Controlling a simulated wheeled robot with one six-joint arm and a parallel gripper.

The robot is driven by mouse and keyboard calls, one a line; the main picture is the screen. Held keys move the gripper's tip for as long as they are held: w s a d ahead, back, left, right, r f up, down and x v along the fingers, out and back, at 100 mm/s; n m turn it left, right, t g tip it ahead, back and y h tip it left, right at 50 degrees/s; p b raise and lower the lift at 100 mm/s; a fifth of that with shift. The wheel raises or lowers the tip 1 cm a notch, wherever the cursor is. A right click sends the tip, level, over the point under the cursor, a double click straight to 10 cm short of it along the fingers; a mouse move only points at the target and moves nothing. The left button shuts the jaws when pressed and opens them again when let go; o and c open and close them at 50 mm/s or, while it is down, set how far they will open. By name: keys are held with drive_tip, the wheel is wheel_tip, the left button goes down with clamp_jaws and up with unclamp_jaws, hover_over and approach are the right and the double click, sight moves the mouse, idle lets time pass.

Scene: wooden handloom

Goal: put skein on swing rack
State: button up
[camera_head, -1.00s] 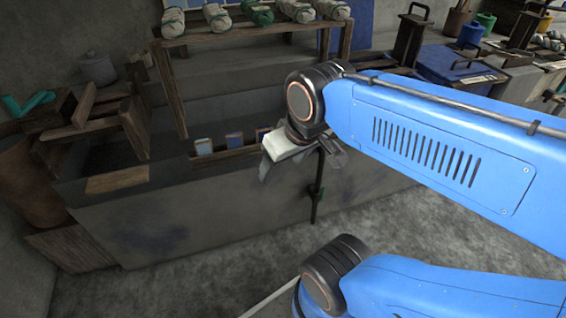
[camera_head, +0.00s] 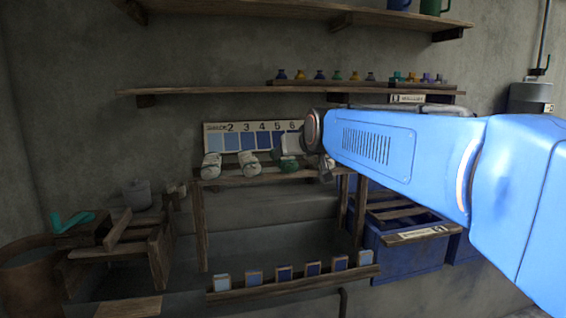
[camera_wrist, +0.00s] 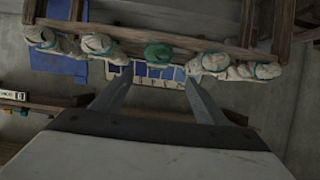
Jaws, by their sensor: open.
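Several skeins lie in a row along the top rail of a wooden rack (camera_head: 262,179). White skeins (camera_head: 212,165) and (camera_head: 249,163) are at the left, and a green skein (camera_head: 287,166) is to their right; another pale one is partly hidden by my arm. In the wrist view the row runs across the top, with the green skein (camera_wrist: 158,54) between white skeins (camera_wrist: 100,45) and (camera_wrist: 210,63). My gripper (camera_wrist: 157,80) is open and empty, its fingers spread toward the green skein, apart from it as far as I can tell. I cannot tell which part is the swing rack.
A numbered blue shade chart (camera_head: 240,137) is on the wall behind the skeins. A shelf (camera_head: 220,90) with small bottles is above. Sample cards stand in a low wooden holder (camera_head: 300,282) in front. A blue vat (camera_head: 405,255) is at the right, a grey pot (camera_head: 137,195) at the left.

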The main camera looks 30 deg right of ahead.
drive_tip(key=x, duration=1.1)
drive_tip(key=r+x, duration=0.1)
drive_tip(key=x, duration=0.5)
drive_tip(key=shift+w+d+f, duration=0.1)
drive_tip(key=shift+w+d, duration=0.35)
drive_tip(key=shift+d, duration=0.05)
drive_tip(key=c, duration=1.3)
drive_tip(key=shift+c, duration=0.2)
wheel_tip(320, 180, up, 10)
drive_tip(key=shift+r, duration=0.1)
